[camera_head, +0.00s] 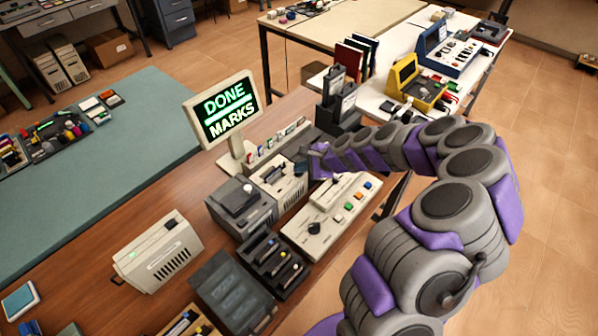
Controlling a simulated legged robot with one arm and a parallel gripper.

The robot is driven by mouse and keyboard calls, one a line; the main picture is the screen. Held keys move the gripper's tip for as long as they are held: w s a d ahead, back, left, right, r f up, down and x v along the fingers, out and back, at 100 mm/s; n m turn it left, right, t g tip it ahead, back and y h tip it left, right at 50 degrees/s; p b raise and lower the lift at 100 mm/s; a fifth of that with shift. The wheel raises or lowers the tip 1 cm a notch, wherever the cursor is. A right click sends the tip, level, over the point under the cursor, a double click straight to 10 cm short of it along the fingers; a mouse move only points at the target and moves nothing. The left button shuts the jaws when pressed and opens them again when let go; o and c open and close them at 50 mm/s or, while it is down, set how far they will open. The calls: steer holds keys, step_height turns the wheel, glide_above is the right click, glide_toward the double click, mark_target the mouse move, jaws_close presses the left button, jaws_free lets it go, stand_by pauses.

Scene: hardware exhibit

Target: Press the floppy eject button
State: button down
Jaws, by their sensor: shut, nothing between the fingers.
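My arm reaches in from the lower right. My gripper (305,163) is shut and small in the picture, just above the far right corner of a beige box (270,193) with dark parts on top. This box may be the floppy drive; the picture is too small to be sure. I cannot make out an eject button or tell whether the fingertips touch the box. A grey and beige unit with a dark top (240,207) stands directly left of it. A screen (219,110) behind reads "DONE MARKS".
A beige panel with coloured buttons (322,228) lies to the right, under my arm. A black slotted tray (272,262) and a beige vented device (158,255) stand in front and left. Dark upright holders (338,105) stand behind the gripper. Bare wooden tabletop (150,205) shows at left.

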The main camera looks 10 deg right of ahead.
steer(key=shift+r, duration=0.15)
steer(key=shift+r+p, duration=0.7)
steer(key=shift+p, duration=0.1)
step_height(320, 180, up, 5)
steer(key=p, duration=0.4)
stand_by(0.8)
